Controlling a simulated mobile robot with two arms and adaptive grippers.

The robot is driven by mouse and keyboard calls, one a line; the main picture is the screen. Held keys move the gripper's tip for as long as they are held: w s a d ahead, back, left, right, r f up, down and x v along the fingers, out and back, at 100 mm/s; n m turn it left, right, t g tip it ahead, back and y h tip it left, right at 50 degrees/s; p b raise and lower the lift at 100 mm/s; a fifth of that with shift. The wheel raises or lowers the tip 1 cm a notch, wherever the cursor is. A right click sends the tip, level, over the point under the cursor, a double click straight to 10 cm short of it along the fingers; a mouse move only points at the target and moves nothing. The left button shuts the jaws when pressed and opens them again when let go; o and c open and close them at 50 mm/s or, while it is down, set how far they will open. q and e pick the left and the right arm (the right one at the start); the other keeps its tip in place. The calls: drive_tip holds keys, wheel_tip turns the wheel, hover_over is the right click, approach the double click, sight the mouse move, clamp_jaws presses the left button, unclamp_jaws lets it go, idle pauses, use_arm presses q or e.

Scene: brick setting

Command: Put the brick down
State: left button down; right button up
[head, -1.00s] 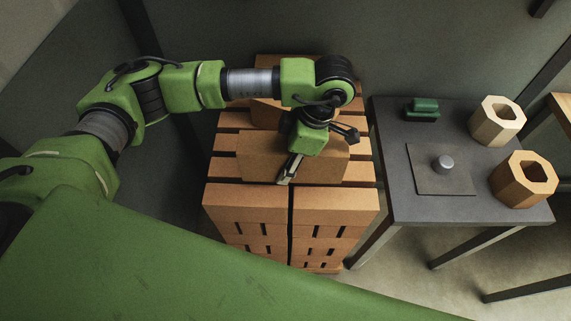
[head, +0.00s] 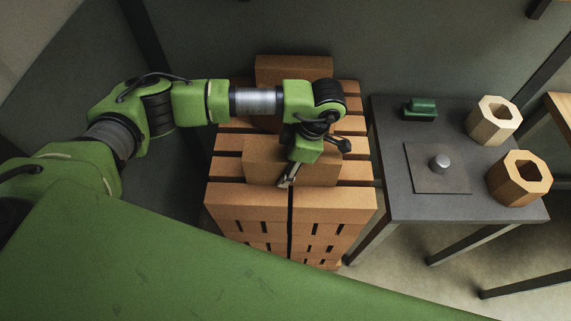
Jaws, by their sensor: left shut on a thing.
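My left gripper (head: 288,174) comes down from above over the stack of bricks and is shut on an orange-brown brick (head: 262,163). The brick is long and lies across the picture, just over the front part of the stack (head: 248,199). The gripper and wrist cover its upper middle. From this angle I cannot tell whether its underside touches the stack. My right gripper is not in the head view.
Another brick (head: 292,71) stands at the back of the stack. To the right, a dark table (head: 395,175) bears a plate with a grey knob (head: 439,162), a green object (head: 420,107), a pale octagonal ring (head: 493,121) and a browner one (head: 519,179).

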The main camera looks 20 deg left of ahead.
use_arm(q)
drive_tip(key=c, duration=1.1)
unclamp_jaws()
drive_tip(key=shift+r, duration=0.15)
drive_tip(key=shift+d+r, duration=0.15)
drive_tip(key=shift+r, duration=0.05)
drive_tip(key=b+v, duration=0.3)
drive_tip(key=v, duration=0.7)
drive_tip(key=shift+d+r, duration=0.1)
drive_tip(key=shift+r, duration=0.15)
drive_tip(key=shift+d+r, duration=0.1)
drive_tip(key=shift+r, duration=0.35)
